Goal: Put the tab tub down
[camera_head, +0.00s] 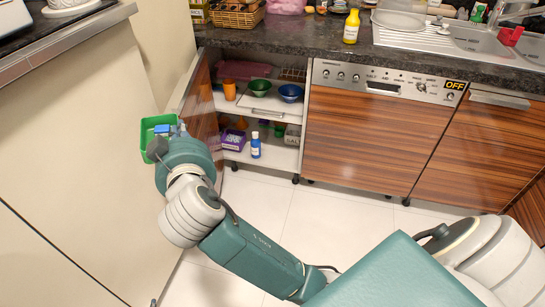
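The tab tub (145,137) is a green open tub with blue contents inside, at the left. The wrist hides part of the tub and the fingertips. My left gripper is not in view.
An open cupboard holds a green bowl (260,86), a blue bowl (290,92), an orange cup (229,89), a purple box (233,140) and a blue bottle (255,146). The dishwasher (360,130) reads OFF. The counter (300,40) has free room before the yellow bottle (351,27).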

